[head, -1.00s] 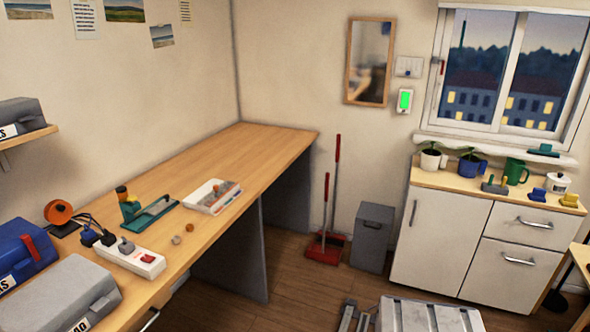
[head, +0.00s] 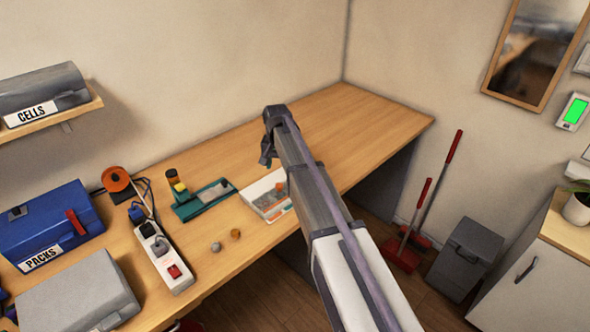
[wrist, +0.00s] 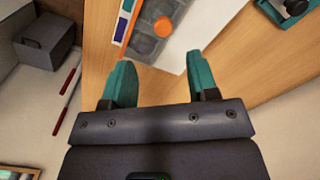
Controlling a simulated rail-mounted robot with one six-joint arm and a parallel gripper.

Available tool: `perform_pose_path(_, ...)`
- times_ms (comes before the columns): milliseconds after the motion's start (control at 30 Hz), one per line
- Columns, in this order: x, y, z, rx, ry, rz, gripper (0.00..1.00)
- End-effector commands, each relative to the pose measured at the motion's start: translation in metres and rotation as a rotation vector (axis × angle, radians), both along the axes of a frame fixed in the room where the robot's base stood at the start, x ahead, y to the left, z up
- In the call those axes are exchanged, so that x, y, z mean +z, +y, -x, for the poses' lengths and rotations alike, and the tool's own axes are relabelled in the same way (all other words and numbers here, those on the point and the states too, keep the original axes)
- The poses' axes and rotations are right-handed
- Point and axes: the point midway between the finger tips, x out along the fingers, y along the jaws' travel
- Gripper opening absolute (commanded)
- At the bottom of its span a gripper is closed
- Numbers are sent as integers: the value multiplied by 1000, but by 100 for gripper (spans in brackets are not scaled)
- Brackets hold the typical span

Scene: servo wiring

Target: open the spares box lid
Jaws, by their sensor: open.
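A shallow white compartment box (head: 262,185) lies on the bench, with grey and orange contents; no label reading spares is legible. In the wrist view the white box (wrist: 192,42) shows a strip of coloured marks, clear-looking compartments and an orange round piece, just beyond my fingertips. Whether its lid is closed is unclear. My gripper (wrist: 162,78) is open, its two teal fingers apart with nothing between them. In the head view my gripper (head: 266,158) hangs over the bench just behind and left of the box.
A teal tool (head: 205,198), a power strip (head: 165,255) and two small knobs lie left of the box. The blue PACKS box (head: 45,225), a grey box (head: 80,295) and the CELLS box (head: 42,88) are farther left. The far bench end is clear.

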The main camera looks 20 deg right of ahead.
Motion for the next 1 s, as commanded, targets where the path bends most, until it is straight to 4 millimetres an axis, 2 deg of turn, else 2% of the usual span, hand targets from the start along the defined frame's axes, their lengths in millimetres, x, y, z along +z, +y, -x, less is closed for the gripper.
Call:
perform_pose_path(33,4,0,-13,-19,0,0,54)
perform_pose_path(67,4,0,-15,-27,0,0,54)
perform_pose_path(267,-6,0,-12,-30,0,0,54)
perform_pose_path(367,-22,0,-12,-29,0,0,54)
perform_pose_path(600,-80,0,-12,-28,0,0,54)
perform_pose_path(733,-103,0,-12,-28,0,0,54)
perform_pose_path(833,-109,0,-11,-28,0,0,54)
perform_pose_path(1000,-106,0,-11,-28,0,0,54)
